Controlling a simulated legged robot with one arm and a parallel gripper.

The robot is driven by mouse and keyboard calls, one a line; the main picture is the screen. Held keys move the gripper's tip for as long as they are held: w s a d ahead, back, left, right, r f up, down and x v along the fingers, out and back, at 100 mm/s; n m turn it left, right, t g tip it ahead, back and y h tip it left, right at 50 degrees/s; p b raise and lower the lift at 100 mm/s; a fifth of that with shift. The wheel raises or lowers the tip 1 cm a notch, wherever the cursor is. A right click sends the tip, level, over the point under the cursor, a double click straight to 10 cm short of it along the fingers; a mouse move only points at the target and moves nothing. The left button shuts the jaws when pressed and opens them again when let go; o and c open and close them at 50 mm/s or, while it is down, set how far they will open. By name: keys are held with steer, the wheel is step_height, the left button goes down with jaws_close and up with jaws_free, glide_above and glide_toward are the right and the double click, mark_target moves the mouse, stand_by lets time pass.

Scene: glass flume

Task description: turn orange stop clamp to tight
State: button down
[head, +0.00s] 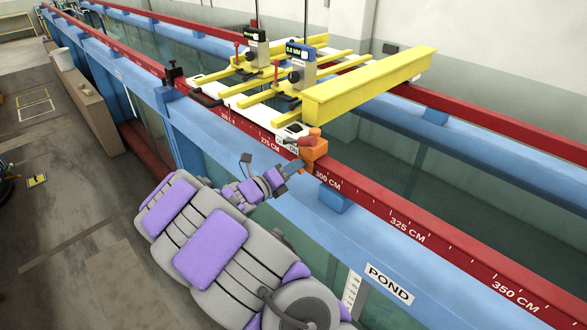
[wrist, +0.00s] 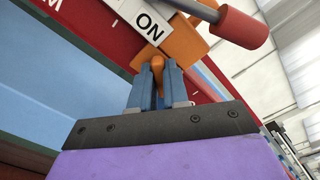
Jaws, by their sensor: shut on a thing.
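The orange stop clamp (head: 313,150) sits on the red rail near the 300 CM mark. In the wrist view its orange body (wrist: 184,45) is close above the fingers, and a small orange tab (wrist: 157,66) lies between them. My gripper (head: 287,169) reaches the clamp from the near side. In the wrist view my gripper (wrist: 157,88) has its two blue-grey fingers closed on that tab. A red-ended grey handle (wrist: 240,25) shows beside the clamp.
A yellow beam (head: 370,80) and carriage with two gauges (head: 302,62) stand on the rails just behind the clamp. The red rail (head: 420,230) with centimetre marks runs along the blue flume edge. A POND label (head: 390,283) is on the near side.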

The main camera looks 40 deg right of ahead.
steer(key=m+b, duration=0.3)
steer(key=m, duration=0.3)
steer(key=m+b, duration=0.4)
steer(key=m, duration=0.2)
steer(key=shift+s+f+m, duration=0.15)
steer(key=shift+s+m, duration=0.05)
steer(key=shift+m, duration=0.1)
steer(key=shift+b, duration=0.35)
steer(key=shift+m, duration=0.3)
steer(key=c, duration=1.1)
jaws_free()
steer(key=shift+a, duration=0.1)
steer(key=shift+r, duration=0.2)
steer(key=a, duration=0.6)
steer(key=s+a, duration=0.1)
steer(key=a, duration=1)
steer(key=shift+s+a+b, duration=0.15)
steer(key=shift+a+b, duration=0.15)
steer(key=shift+d+f, duration=0.1)
